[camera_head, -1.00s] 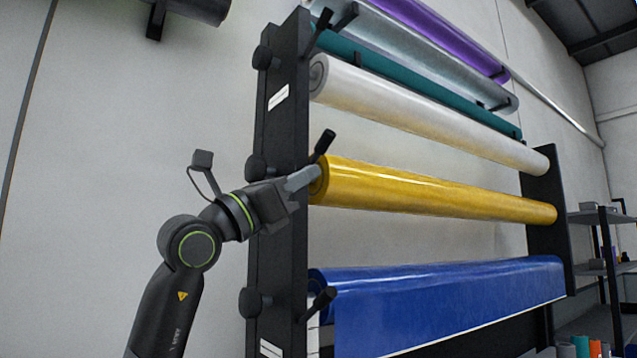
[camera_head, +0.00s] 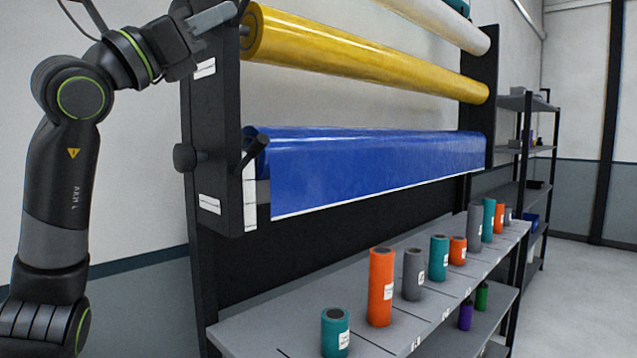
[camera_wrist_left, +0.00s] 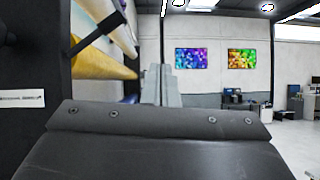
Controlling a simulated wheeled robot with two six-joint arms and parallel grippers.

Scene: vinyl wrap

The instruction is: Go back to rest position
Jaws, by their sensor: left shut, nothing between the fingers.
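My left gripper (camera_head: 216,17) is shut and empty. In the head view it is at the upper left, in front of the rack's black upright post (camera_head: 215,120), close to the left end of the yellow vinyl roll (camera_head: 360,55). In the left wrist view its closed grey fingers (camera_wrist_left: 160,87) point forward, with the yellow roll (camera_wrist_left: 98,66) to their left. I cannot tell whether the fingertips touch the post or the roll. My right gripper is not in view.
A blue vinyl roll (camera_head: 370,165) hangs below the yellow one, with a white roll (camera_head: 445,22) above. A grey shelf (camera_head: 262,327) with several small orange, grey and teal rolls stands below. A shelving unit (camera_head: 527,150) stands at the right. Open floor (camera_head: 580,285) lies beyond.

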